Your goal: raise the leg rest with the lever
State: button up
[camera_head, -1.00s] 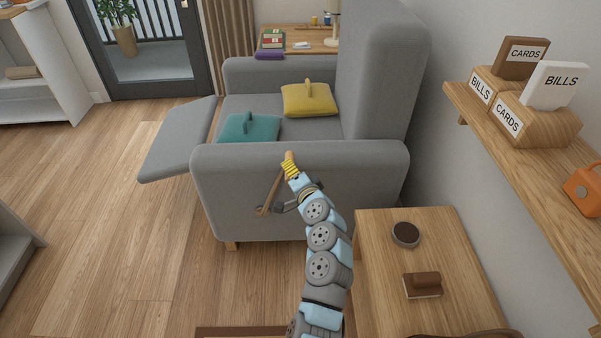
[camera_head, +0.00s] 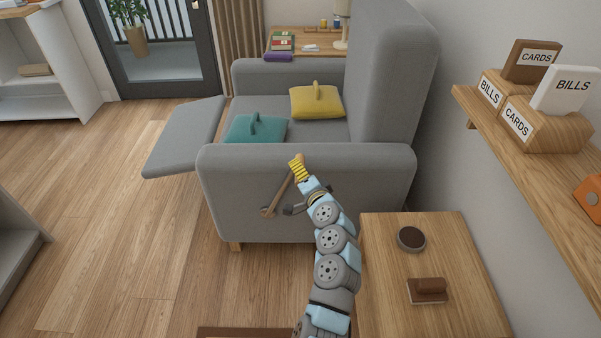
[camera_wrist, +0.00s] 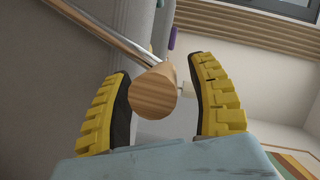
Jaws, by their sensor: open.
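The grey leg rest (camera_head: 184,138) extends out to the left from the front of the grey sofa (camera_head: 310,215), sloping slightly down to its outer edge. The lever (camera_head: 280,194) is on the sofa's near side, pivoting low and leaning up to the right. Its upper end is at my gripper (camera_head: 298,168), partly hidden by the yellow fingers. In the wrist view, the lever's round wooden knob (camera_wrist: 155,92) sits between the two open fingers of my gripper (camera_wrist: 165,95), nearer the left one, and its metal rod (camera_wrist: 105,32) runs to the upper left. I cannot tell whether a finger touches the knob.
A wooden side table (camera_head: 455,255) stands right of my arm with a round dark-topped item (camera_head: 411,238) and a brown block-like item (camera_head: 429,289). A wall shelf (camera_head: 530,145) with labelled boxes is at the right. The floor (camera_head: 120,230) left of the sofa is clear.

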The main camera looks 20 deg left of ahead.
jog(key=v, duration=1.2)
dwell(0.3)
dwell(0.4)
